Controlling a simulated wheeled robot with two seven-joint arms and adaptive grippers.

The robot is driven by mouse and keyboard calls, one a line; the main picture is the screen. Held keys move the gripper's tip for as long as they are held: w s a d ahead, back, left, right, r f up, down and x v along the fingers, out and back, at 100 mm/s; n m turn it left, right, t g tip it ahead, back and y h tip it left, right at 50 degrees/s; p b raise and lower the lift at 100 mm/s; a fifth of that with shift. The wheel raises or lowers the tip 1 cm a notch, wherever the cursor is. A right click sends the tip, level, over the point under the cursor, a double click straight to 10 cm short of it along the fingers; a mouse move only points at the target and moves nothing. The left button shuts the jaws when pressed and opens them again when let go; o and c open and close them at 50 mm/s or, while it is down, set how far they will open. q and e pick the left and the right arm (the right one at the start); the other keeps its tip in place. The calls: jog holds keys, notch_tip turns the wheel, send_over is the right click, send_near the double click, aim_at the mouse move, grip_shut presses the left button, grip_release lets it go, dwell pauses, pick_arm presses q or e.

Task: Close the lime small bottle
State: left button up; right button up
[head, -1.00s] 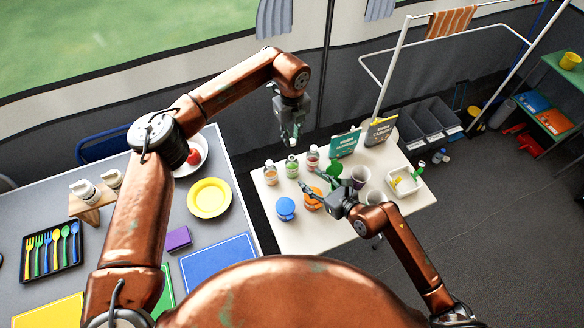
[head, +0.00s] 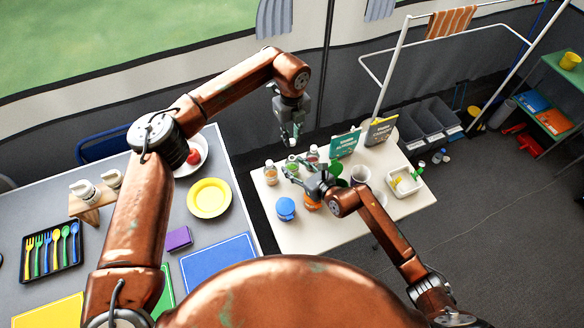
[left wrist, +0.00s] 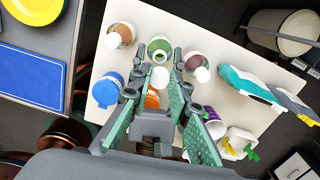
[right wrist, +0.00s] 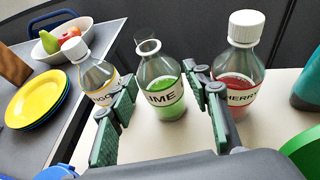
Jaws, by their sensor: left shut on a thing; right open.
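The lime bottle (right wrist: 163,97) stands upright on the small table, clear with green liquid, its neck open and bare. It also shows in the left wrist view (left wrist: 160,46). My right gripper (right wrist: 162,92) is open, its fingers on either side of the lime bottle with gaps visible; in the head view the right gripper (head: 287,174) partly covers the bottles. My left gripper (head: 293,138) points down above the bottles, shut on a small white cap (left wrist: 160,77) that shows between its fingertips.
A capped mango bottle (right wrist: 95,75) and a capped cherry bottle (right wrist: 240,70) flank the lime bottle closely. A blue-lidded jar (head: 286,207) and an orange jar (head: 311,204) stand nearer.

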jog(key=shift+c, duration=0.4)
grip_shut()
pick_arm(q)
jog(key=shift+f, duration=0.1)
jog(key=shift+f, duration=2.4)
jog(key=shift+f, duration=0.15)
jog(key=shift+f, duration=0.75)
jog(key=shift+f, duration=0.55)
